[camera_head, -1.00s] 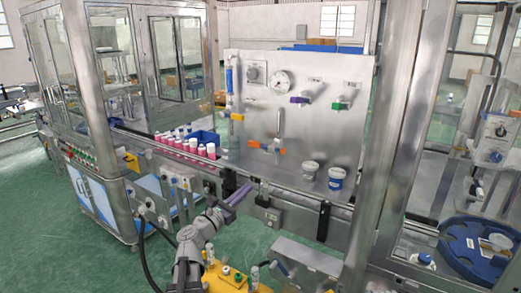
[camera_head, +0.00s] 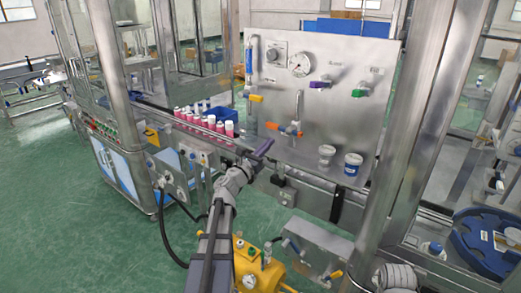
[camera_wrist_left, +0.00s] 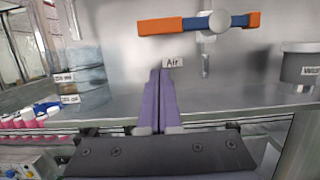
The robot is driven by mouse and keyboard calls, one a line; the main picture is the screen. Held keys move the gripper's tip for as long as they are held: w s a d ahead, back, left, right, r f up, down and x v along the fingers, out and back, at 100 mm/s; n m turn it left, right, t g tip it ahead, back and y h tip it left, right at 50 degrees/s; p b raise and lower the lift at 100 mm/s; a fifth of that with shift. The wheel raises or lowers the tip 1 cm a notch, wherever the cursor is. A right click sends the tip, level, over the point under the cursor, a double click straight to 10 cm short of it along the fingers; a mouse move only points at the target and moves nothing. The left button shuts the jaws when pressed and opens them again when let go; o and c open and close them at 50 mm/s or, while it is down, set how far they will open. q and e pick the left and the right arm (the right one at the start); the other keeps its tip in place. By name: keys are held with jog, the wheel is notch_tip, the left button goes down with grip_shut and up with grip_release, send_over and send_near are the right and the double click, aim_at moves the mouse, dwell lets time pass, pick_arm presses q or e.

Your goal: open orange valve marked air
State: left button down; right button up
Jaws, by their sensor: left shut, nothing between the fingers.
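The orange valve marked Air is on the lower part of the steel panel. Its handle (camera_head: 272,126) lies roughly level in the head view. In the left wrist view the orange handle (camera_wrist_left: 160,26) with a blue middle lies crosswise above the white "Air" label (camera_wrist_left: 173,62). My left gripper (camera_head: 264,148), with purple fingers, is shut and empty, below the valve at the panel's front ledge. In the left wrist view its fingertips (camera_wrist_left: 160,72) point up toward the label, below the handle, and appear apart from it. My right gripper is not in view.
The panel (camera_head: 335,75) also carries a gauge (camera_head: 300,64), a yellow handle (camera_head: 255,98), a purple handle (camera_head: 320,85) and a green handle (camera_head: 359,93). A blue-and-white cup (camera_head: 352,165) stands right of the valve. Pink cans (camera_head: 205,124) stand left. A steel post (camera_head: 375,200) rises at right.

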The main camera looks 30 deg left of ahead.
aim_at(281, 127)
pick_arm(q)
jog(key=shift+s+r+p, duration=0.15)
jog(key=shift+r+p, duration=0.9)
jog(key=shift+r, duration=0.55)
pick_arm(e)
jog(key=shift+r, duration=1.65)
pick_arm(q)
jog(key=shift+r, duration=0.1)
jog(key=shift+r+m, duration=0.15)
jog(key=shift+m, duration=0.35)
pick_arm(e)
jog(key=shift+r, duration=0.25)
